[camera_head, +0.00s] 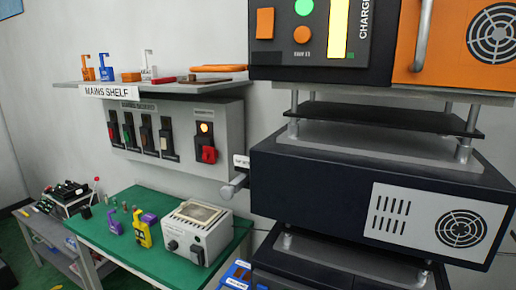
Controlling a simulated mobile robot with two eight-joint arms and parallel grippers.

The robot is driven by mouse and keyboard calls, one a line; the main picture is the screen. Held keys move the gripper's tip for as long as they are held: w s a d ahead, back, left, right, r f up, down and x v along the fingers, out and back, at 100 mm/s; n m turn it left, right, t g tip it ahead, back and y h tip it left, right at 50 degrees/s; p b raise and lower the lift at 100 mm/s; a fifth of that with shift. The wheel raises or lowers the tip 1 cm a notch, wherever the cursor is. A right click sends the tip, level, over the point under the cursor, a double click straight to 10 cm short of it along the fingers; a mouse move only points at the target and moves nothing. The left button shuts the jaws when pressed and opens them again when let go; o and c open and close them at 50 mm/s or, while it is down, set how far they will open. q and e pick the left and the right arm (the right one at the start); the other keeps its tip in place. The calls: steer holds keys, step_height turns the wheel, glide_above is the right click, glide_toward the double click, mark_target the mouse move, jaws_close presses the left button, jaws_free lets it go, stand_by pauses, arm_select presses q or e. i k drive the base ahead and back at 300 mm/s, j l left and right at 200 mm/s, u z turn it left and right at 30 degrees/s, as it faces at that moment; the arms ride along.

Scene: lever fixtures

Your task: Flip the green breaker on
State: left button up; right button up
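A grey breaker panel (232,115) hangs on the wall under the shelf. It carries a row of dark breakers with small coloured parts. The second from the left, with a green part, looks like the green breaker (128,134). It is small in the picture, so I cannot tell its lever position. A breaker with a red part (113,133) is to its left. Neither of my grippers is in view.
The shelf (160,91) above holds coloured lockout pieces. A green-topped table (130,250) below holds a grey meter box (197,231), a yellow clamp (142,228) and purple pieces.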

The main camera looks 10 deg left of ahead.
mark_target(126, 134)
steer(key=i+j, duration=0.1)
steer(key=j, duration=0.35)
steer(key=i+j, duration=0.1)
steer(key=j, duration=0.3)
steer(key=i+j, duration=0.1)
steer(key=j, duration=0.35)
steer(key=i+j, duration=0.1)
steer(key=j, duration=0.3)
steer(key=i+j, duration=0.1)
steer(key=j, duration=0.35)
steer(key=i+j, duration=0.75)
steer(key=i, duration=0.2)
